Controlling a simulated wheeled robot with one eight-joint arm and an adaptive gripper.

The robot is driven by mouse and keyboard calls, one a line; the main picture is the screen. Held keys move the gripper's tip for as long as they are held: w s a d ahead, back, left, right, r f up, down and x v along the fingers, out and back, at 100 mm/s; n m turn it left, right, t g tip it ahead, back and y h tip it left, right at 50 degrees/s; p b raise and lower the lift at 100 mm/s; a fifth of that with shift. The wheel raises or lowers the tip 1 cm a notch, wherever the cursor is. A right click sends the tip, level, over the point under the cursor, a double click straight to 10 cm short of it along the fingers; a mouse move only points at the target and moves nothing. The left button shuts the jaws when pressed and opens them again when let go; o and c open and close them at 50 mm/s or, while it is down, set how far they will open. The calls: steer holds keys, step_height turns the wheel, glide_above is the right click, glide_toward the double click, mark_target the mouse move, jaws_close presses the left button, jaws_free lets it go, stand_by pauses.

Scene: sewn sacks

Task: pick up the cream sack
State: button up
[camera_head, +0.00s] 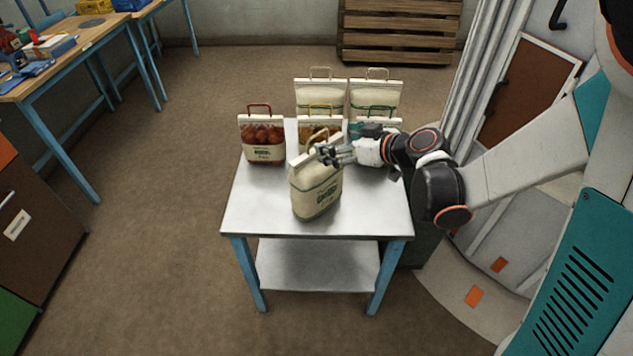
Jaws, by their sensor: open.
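A cream sack (316,192) with dark green lettering stands on the front part of a small metal-topped table (375,215). It looks turned and slightly tilted. My gripper (326,153) reaches in from the right, open, at the top of this sack beside its handle. I cannot tell whether the handle lies between the fingers. The fingers overlap the sack's top edge in the picture and partly hide it.
Behind stand a red sack (262,140), a sack with a yellow handle (320,122), a partly hidden teal-topped sack (388,121), and two pale sacks (318,97) (375,97). The table's front left is clear. A wooden pallet (400,30) stands behind.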

steer(key=x, duration=0.2)
steer(key=b+x, duration=0.1)
steer(key=x, duration=0.2)
steer(key=b+x, duration=0.1)
steer(key=x, duration=0.2)
steer(key=shift+w+a+r, duration=0.2)
steer(key=shift+w+r, duration=0.05)
steer(key=shift+w, duration=0.1)
steer(key=shift+r, duration=0.1)
jaws_close()
